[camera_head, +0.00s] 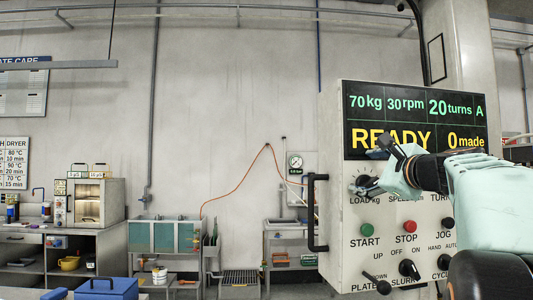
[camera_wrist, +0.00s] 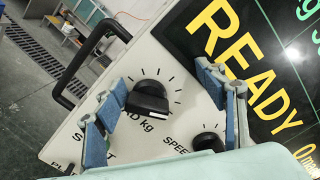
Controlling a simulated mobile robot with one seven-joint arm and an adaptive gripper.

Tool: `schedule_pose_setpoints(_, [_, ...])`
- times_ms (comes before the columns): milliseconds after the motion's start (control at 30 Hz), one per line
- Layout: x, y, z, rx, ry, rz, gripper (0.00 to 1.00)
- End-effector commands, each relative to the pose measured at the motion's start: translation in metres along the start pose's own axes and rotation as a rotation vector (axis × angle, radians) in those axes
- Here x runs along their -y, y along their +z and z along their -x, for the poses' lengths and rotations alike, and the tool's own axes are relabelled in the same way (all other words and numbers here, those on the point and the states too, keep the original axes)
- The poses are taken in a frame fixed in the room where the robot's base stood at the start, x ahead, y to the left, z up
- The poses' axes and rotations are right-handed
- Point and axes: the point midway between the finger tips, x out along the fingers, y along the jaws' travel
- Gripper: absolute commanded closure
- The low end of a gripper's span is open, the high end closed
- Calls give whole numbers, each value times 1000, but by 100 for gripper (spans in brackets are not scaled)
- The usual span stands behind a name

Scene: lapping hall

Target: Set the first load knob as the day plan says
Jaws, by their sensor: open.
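The load knob (camera_wrist: 148,98) is black with a pointer bar, above the "LOAD kg" label, ringed by tick marks on the cream control panel (camera_head: 350,262). In the head view the load knob (camera_head: 366,183) is partly covered by my gripper (camera_head: 378,158). My gripper is open; in the wrist view its blue-padded fingers (camera_wrist: 160,92) stand on either side of the knob, with no clear contact. The display (camera_head: 415,122) reads 70 kg, 30 rpm, 20 turns A, READY, 0 made. I cannot make out a day plan.
The speed knob (camera_wrist: 207,142) sits close to the right finger. A black handle (camera_head: 312,212) sticks out at the panel's left edge. Below are a green START button (camera_head: 367,229), a red STOP button (camera_head: 410,226) and switches. A bench with an oven (camera_head: 90,200) stands far left.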

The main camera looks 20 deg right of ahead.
Motion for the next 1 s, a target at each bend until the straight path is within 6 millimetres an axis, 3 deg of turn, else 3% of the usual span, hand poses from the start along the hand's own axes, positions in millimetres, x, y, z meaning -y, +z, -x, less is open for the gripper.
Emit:
schedule_pose_setpoints(33, [18, 4, 4, -7, -20, 8, 45])
schedule_pose_setpoints(100, [29, 9, 4, -9, -22, 9, 45])
schedule_pose_setpoints(300, [52, 23, 4, -9, -20, 7, 45])
schedule_pose_setpoints(533, [63, 31, 4, -8, -17, 4, 45])
schedule_pose_setpoints(1000, [64, 30, 3, -7, -11, -20, 45])
